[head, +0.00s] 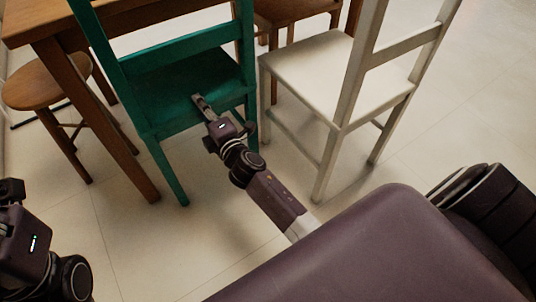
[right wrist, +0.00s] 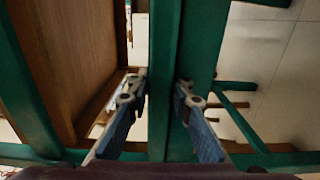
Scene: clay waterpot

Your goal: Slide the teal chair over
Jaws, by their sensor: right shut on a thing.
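The teal chair (head: 176,92) stands upright in the upper left of the head view, its back toward me, its seat partly under the wooden table. My right gripper (head: 201,104) reaches the rear of the chair, below the back's crossbar. In the right wrist view, its two fingers (right wrist: 157,97) lie on either side of a teal bar (right wrist: 164,60) and are shut on it. Which bar of the chair it is, I cannot tell for sure. My left gripper (head: 12,192) is at the left edge of the head view, away from the chair, its fingers not clearly shown.
A wooden table (head: 60,34) is beyond the chair, with one leg close to the chair's left. A round wooden stool (head: 45,82) stands at far left. A white chair (head: 309,66) stands close on the right. Tiled floor (head: 125,240) is clear in front.

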